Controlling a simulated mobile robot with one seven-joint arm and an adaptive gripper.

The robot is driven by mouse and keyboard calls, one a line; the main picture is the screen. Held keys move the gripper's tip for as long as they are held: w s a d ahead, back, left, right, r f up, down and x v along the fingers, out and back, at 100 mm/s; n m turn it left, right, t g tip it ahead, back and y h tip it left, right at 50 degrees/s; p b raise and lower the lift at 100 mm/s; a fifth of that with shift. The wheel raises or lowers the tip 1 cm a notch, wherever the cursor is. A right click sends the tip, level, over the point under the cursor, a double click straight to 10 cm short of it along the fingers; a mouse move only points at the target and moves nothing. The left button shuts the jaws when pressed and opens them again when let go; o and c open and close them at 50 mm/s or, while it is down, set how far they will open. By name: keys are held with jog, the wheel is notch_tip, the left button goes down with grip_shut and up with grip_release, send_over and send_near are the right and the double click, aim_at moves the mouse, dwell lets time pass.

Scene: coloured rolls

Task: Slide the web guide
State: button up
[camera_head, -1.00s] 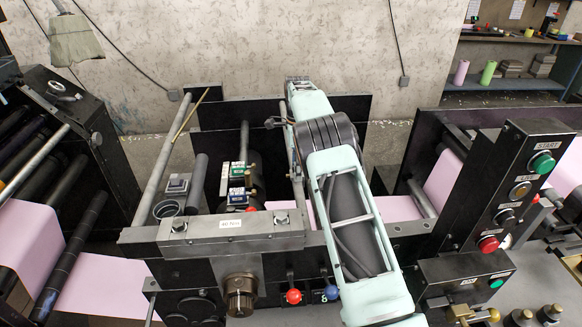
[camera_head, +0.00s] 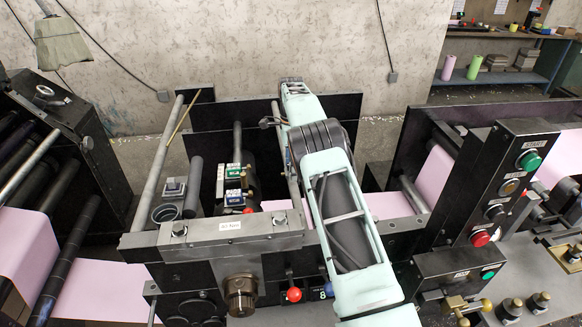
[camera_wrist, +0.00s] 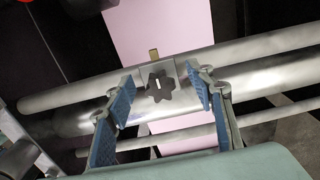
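In the wrist view, a black star-shaped knob (camera_wrist: 160,87) sits on a metal block (camera_wrist: 183,75) on a thick silver bar (camera_wrist: 245,82); this looks like the web guide. A small brass piece (camera_wrist: 154,55) stands at the block's far edge. My gripper (camera_wrist: 166,98) is open, its two blue-padded fingers apart on the left and right of the knob and block. I cannot tell whether the pads touch the block. Pink web (camera_wrist: 155,28) runs beneath the bars. In the head view my arm reaches over the press, and my gripper is hidden.
A thinner bar runs along each side of the thick bar. In the head view, a control post with a green START button (camera_head: 529,160) and red button (camera_head: 480,238) stands right of my arm. A red ball lever (camera_head: 294,294) is close to the arm's left side.

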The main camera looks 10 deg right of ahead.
notch_tip(320, 180, up, 8)
jog(key=shift+f, duration=0.25)
dwell(0.5)
